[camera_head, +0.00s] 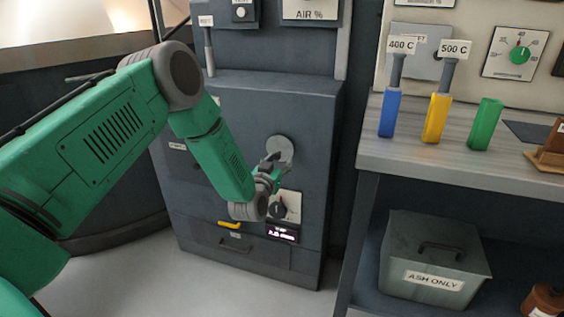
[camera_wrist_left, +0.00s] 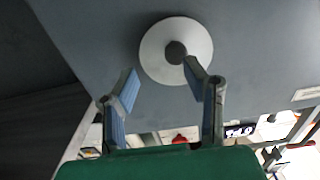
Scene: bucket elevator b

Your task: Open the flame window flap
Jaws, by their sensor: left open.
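A round light grey disc, which looks like the flame window flap (camera_head: 281,147), sits on the front of the dark grey cabinet (camera_head: 270,110). In the left wrist view the disc (camera_wrist_left: 154,48) lies flat against the cabinet face, with a dark round knob (camera_wrist_left: 176,52) at its middle. My left gripper (camera_head: 269,162) is at the lower edge of the disc in the head view. In the wrist view its two fingers (camera_wrist_left: 161,80) are spread and empty; the right fingertip overlaps the disc's lower edge near the knob. I cannot tell whether it touches. My right gripper is not seen.
Below the disc are a dial (camera_head: 279,208), a small lit display (camera_head: 283,233) and a yellow handle (camera_head: 229,224). A bench (camera_head: 460,163) with blue, yellow and green holders stands to the right. An ash bin (camera_head: 433,257) sits under it.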

